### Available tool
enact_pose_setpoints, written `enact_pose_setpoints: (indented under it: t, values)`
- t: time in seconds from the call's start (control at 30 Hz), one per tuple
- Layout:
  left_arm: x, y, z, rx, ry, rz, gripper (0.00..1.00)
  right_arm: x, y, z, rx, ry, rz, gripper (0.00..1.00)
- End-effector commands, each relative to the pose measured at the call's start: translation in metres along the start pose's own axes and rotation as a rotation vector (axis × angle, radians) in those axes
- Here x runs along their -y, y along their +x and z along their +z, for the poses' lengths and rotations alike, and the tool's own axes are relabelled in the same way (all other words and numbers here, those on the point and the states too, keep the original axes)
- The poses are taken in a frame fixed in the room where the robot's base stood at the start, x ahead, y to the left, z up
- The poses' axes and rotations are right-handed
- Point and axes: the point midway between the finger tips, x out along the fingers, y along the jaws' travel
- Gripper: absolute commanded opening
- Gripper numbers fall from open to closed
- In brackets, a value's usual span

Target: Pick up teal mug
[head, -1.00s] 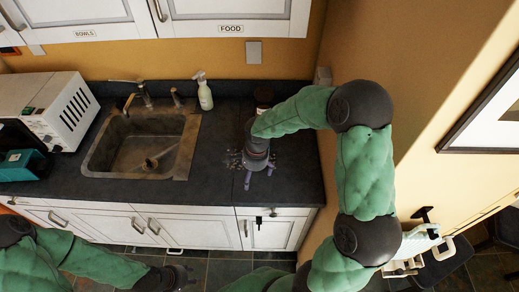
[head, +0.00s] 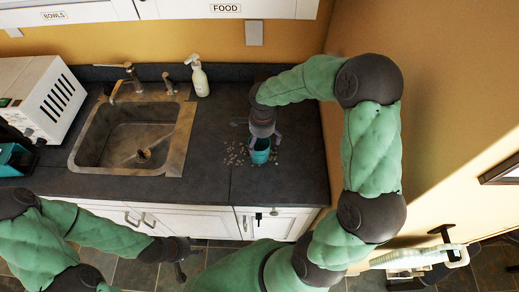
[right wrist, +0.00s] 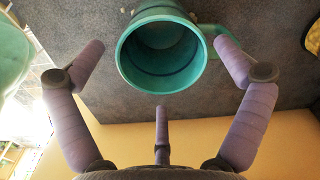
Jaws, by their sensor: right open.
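The teal mug (head: 260,155) stands on the dark counter to the right of the sink, with small crumbs around it. In the right wrist view the mug (right wrist: 163,50) shows its open mouth, with its handle to the right. My right gripper (head: 263,140) is at the mug, just behind and above it in the head view. Its purple fingers (right wrist: 160,75) are spread open around the near side of the mug, with gaps visible on the left and right. My left gripper (head: 182,262) hangs low in front of the cabinets, away from the mug; its finger opening is unclear.
The sink (head: 84,150) with its tap is left of the mug. A white microwave (head: 45,95) is at the far left. The counter (head: 205,150) between sink and mug is mostly clear.

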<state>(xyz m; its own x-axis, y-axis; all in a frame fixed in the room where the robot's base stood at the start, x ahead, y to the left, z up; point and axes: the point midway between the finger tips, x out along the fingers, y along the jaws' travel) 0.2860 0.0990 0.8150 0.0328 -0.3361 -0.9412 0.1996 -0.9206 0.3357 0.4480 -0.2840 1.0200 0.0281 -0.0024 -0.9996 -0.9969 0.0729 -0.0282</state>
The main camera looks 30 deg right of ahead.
Motion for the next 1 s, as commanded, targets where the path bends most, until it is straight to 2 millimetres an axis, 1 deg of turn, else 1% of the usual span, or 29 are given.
enact_pose_setpoints:
  t: [0.03, 0.17, 0.23, 0.5, 0.6, 0.77, 0.8, 0.87, 0.9, 0.97, 1.0]
  values:
    - [0.001, 0.004, 0.0, 0.0, 0.0, 0.0, 0.4, 0.0, 0.006, 0.0, 0.0, 0.0, 0.001, 1.0]
    - [0.002, 0.005, -0.001, -0.001, 0.0, 0.0, 0.4, 0.001, 0.011, 0.0, 0.0, 0.0, 0.0, 1.0]
    - [0.002, 0.007, -0.001, -0.001, 0.0, 0.0, 0.4, 0.002, 0.017, 0.0, 0.001, 0.0, 0.0, 1.0]
    - [0.007, 0.02, -0.001, -0.001, 0.001, 0.0, 0.4, 0.005, 0.054, 0.0, 0.002, 0.0, 0.001, 1.0]
    - [0.007, 0.021, -0.001, -0.001, 0.001, 0.0, 0.4, 0.005, 0.058, 0.0, 0.002, 0.0, 0.0, 1.0]
    - [0.007, 0.02, -0.001, -0.001, 0.001, 0.0, 0.4, 0.005, 0.057, 0.0, 0.002, 0.0, -0.001, 1.0]
    - [0.007, 0.02, -0.001, -0.001, 0.001, 0.0, 0.4, 0.005, 0.057, 0.0, 0.002, -0.001, -0.001, 0.94]
    - [0.007, 0.02, -0.001, -0.001, 0.001, 0.0, 0.4, 0.005, 0.057, 0.0, 0.002, -0.001, -0.001, 0.77]
    - [0.007, 0.02, -0.001, -0.001, 0.001, 0.0, 0.4, 0.005, 0.057, 0.0, 0.002, -0.001, -0.001, 0.66]
    - [0.007, 0.02, -0.001, -0.001, 0.0, 0.0, 0.4, 0.005, 0.057, 0.0, 0.002, -0.001, -0.001, 0.49]
    - [0.007, 0.02, -0.001, -0.001, 0.0, 0.0, 0.4, 0.005, 0.057, 0.0, 0.002, -0.001, -0.001, 0.38]
